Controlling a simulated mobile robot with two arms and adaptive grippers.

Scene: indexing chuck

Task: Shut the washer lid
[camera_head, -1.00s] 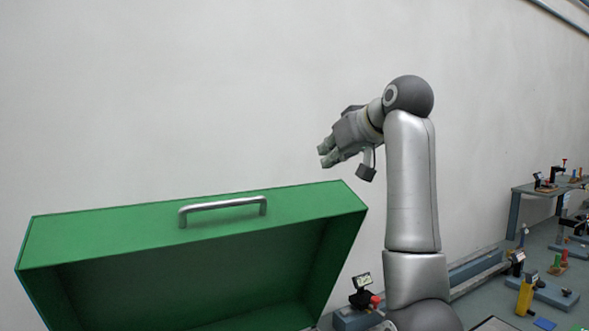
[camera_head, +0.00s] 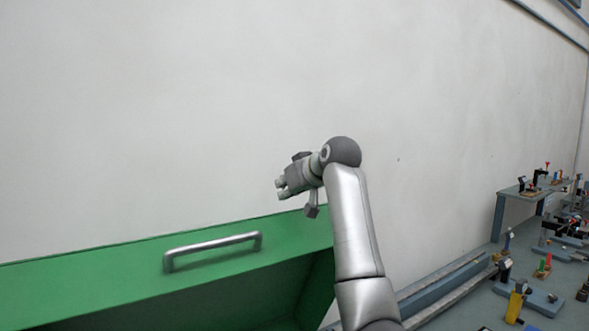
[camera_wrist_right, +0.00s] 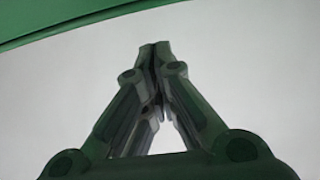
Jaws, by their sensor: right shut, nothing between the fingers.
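The green washer lid (camera_head: 105,288) stands raised in the lower left of the head view, with its dark hollow underside facing me. A silver bar handle (camera_head: 213,245) sits on its upper green face. My right gripper (camera_head: 281,189) is above the lid near its right end, pointing left, and looks apart from it. In the right wrist view the fingers (camera_wrist_right: 154,46) meet at their tips with nothing between them. A green edge (camera_wrist_right: 80,18), likely the lid, crosses the top of that view. The washer's body is out of view. My left gripper is not seen.
A pale wall (camera_head: 150,110) stands behind the lid. On the right, a grey-blue bench (camera_head: 521,193) carries small clamps, and a yellow tool (camera_head: 516,302) and other fixtures stand lower down.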

